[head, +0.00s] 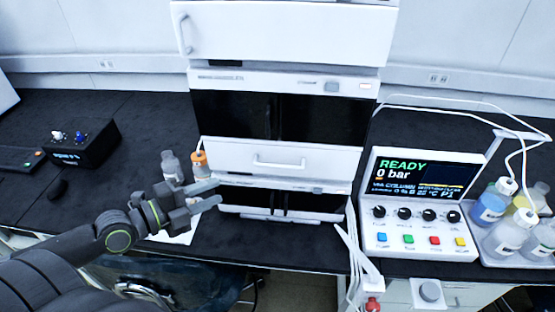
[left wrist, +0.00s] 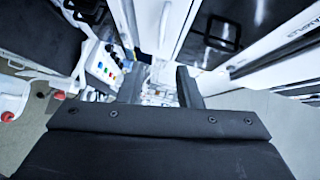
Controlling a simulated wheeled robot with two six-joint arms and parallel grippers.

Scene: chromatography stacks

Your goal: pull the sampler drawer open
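The sampler drawer (head: 285,160) is a white front with a horizontal bar handle (head: 279,163), in the middle of the instrument stack. It appears closed, flush with the stack. My left gripper (head: 219,192) is open and empty, at the lower left of the drawer, with its fingers pointing right toward the stack. It is apart from the handle. In the left wrist view the two dark fingers (left wrist: 160,88) stand apart with nothing held between them, and a white bar handle (left wrist: 164,22) shows beyond them. My right gripper is not in view.
A control panel reading READY, 0 bar (head: 420,190) stands right of the stack. Capped bottles (head: 489,207) fill a tray at the far right.

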